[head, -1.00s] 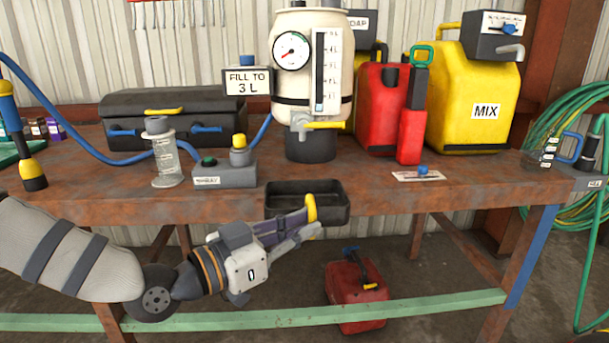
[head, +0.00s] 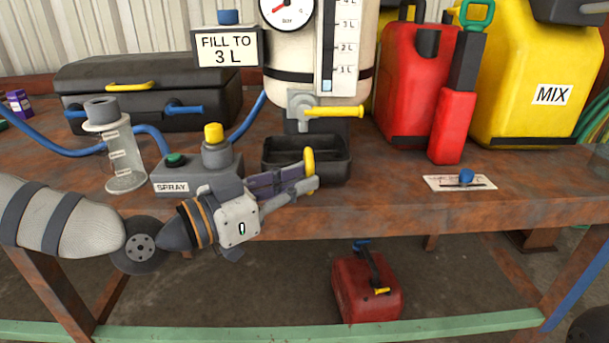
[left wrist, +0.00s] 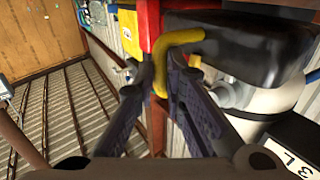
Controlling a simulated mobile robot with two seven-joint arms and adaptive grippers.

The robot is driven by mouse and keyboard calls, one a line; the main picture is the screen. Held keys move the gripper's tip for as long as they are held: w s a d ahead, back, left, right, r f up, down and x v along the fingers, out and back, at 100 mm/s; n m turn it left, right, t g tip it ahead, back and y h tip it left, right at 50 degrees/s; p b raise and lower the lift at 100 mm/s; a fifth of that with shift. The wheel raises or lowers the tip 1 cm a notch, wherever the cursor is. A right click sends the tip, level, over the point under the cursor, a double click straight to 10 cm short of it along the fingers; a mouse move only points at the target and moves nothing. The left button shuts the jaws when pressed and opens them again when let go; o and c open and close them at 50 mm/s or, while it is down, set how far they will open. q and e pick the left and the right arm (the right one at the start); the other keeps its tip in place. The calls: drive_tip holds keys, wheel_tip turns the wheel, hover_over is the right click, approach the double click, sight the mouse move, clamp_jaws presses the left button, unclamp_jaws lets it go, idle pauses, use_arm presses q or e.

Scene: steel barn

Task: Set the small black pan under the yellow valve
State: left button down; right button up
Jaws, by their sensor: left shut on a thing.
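The small black pan (head: 330,170) shows in the head view at the table's front, just below the yellow valve (head: 335,111) on the white tank (head: 350,85). My left gripper (head: 310,183) is shut on the pan's yellow handle (head: 309,160), coming from the left front. In the left wrist view the gripper (left wrist: 160,90) has its fingers at the yellow handle (left wrist: 180,45), with the black pan (left wrist: 240,45) beyond. The pan looks level. I cannot tell whether its underside touches the table. My right gripper is out of view.
A grey spray box (head: 195,172) and a clear cylinder (head: 122,160) stand left of the pan. A red can (head: 412,80) and yellow MIX can (head: 530,90) stand to the right. Bare table (head: 390,185) lies right of the pan. A red can (head: 365,288) sits below.

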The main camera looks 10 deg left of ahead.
use_arm(q)
drive_tip(key=shift+s+d+f, duration=0.1)
drive_tip(key=shift+s+f, duration=0.3)
drive_tip(key=shift+f, duration=0.45)
drive_tip(key=c, duration=1.9)
unclamp_jaws()
drive_tip(key=shift+w+f, duration=0.1)
drive_tip(key=shift+w, duration=0.05)
drive_tip(key=shift+o, duration=1.2)
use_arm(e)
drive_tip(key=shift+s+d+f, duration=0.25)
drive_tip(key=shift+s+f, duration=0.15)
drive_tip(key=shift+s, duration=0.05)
